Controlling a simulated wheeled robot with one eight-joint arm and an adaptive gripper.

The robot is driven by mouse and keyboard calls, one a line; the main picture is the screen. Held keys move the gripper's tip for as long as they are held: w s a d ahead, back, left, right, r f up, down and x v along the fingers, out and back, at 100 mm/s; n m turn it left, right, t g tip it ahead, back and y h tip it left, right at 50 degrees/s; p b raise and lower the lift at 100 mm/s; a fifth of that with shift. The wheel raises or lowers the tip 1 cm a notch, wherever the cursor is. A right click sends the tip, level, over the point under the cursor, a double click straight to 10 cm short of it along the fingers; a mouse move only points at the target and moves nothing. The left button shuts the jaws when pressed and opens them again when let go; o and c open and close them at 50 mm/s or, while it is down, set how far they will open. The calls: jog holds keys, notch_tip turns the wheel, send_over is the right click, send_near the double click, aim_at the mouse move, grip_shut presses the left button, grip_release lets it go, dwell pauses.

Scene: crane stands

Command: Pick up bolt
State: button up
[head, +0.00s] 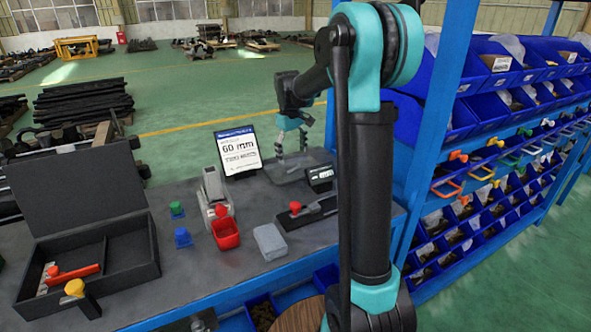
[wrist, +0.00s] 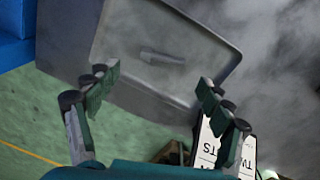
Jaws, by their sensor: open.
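A small grey bolt (wrist: 162,57) lies in a shallow grey tray (wrist: 222,64) in the wrist view. My gripper (wrist: 158,84) is open and empty. Its two fingers are spread wide, and the bolt shows just beyond the gap between the fingertips. In the head view my gripper (head: 291,146) hangs fingers down above the tray (head: 285,177) at the back of the bench. The bolt is too small to make out there.
A "60 mm" sign (head: 238,150) stands left of the tray. A dark display box (head: 320,178) is at the tray's front right. Blue bin shelving (head: 440,200) rises on the right.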

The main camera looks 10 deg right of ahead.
aim_at(294, 169)
jog(key=shift+s+d+f, duration=0.1)
jog(key=shift+s+f, duration=0.05)
jog(key=shift+f, duration=1)
jog(key=shift+s+d+f, duration=0.1)
jog(key=shift+f, duration=1)
jog(key=c, duration=1.3)
jog(key=shift+o, duration=0.2)
jog(key=shift+r, duration=0.15)
